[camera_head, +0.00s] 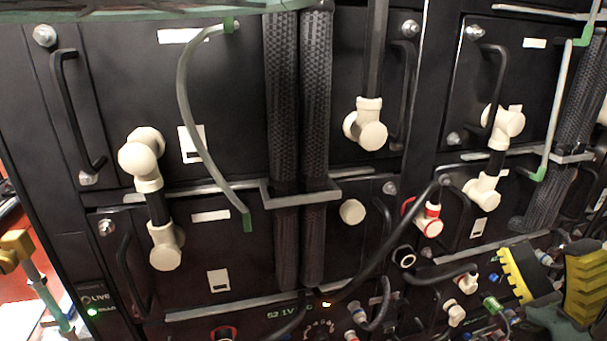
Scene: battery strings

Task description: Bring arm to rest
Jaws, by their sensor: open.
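My gripper (548,280) shows at the lower right edge, with two yellow ridged fingers standing apart. Nothing shows between them but the rack behind. Its body and most of my arm are cut off by the frame. The gripper is in front of the lower right part of the black battery rack (95,245). I cannot tell how far it is from the rack face.
White-capped connectors link modules at the left (165,245) and right (482,192). Braided cable sleeves (316,110) run down the middle. A red-ringed connector (430,222) and black cables lie left of my gripper. A brass-and-teal item (17,246) stands at far left.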

